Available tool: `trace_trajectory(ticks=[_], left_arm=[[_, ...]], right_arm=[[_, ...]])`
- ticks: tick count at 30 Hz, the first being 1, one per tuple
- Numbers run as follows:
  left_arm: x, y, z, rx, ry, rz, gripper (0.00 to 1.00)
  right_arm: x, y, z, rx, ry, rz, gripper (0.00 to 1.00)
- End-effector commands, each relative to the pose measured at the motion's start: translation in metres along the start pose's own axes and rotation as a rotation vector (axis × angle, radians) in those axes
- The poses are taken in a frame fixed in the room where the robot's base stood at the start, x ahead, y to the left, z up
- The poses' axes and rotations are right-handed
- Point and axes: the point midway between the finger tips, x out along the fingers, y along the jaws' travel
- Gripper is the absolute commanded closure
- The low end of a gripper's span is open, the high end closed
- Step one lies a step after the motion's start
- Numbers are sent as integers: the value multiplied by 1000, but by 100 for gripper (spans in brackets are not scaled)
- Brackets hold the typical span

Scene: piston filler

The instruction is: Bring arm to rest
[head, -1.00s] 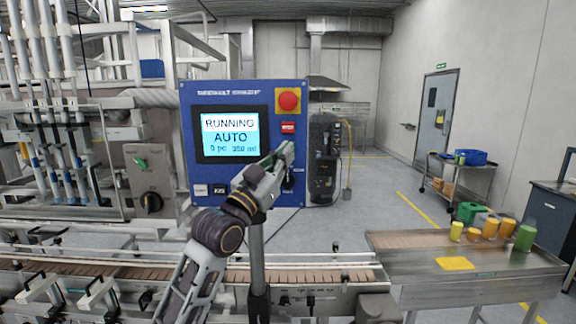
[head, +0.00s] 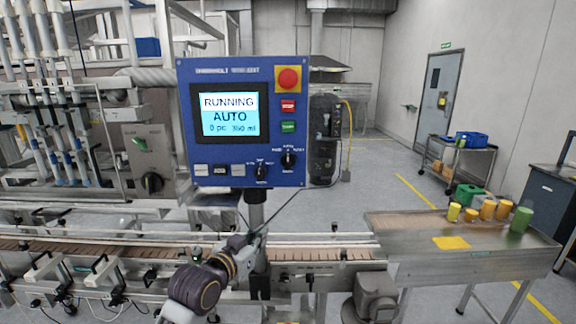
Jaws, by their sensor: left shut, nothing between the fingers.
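My left arm comes in low at the bottom centre of the head view. Its gripper (head: 250,254) is shut and empty, seen end-on and small over the conveyor, in front of the post below the panel. It is below the blue control panel (head: 184,110) and clear of its buttons and knobs. The panel screen (head: 229,115) reads RUNNING and AUTO. My right gripper is out of the picture.
The conveyor (head: 325,254) runs across the front. A steel table (head: 400,225) at right holds several yellow, orange and green containers and a yellow sheet (head: 451,243). Filler pipework stands at left. A cart (head: 470,160) and open floor lie behind.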

Motion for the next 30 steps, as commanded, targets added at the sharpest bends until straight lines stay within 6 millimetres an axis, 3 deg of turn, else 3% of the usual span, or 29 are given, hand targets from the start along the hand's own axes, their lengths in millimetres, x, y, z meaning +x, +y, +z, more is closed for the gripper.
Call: trace_trajectory(ticks=[3,14,23,30], left_arm=[[-12,-2,39,-21,-96,-15,100],[-61,-6,146,-80,-380,-67,100],[-119,-5,224,-128,-619,-114,100],[-175,-1,277,-165,-812,-155,100]], right_arm=[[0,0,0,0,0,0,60],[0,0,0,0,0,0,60],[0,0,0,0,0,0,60],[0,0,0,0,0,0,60]])
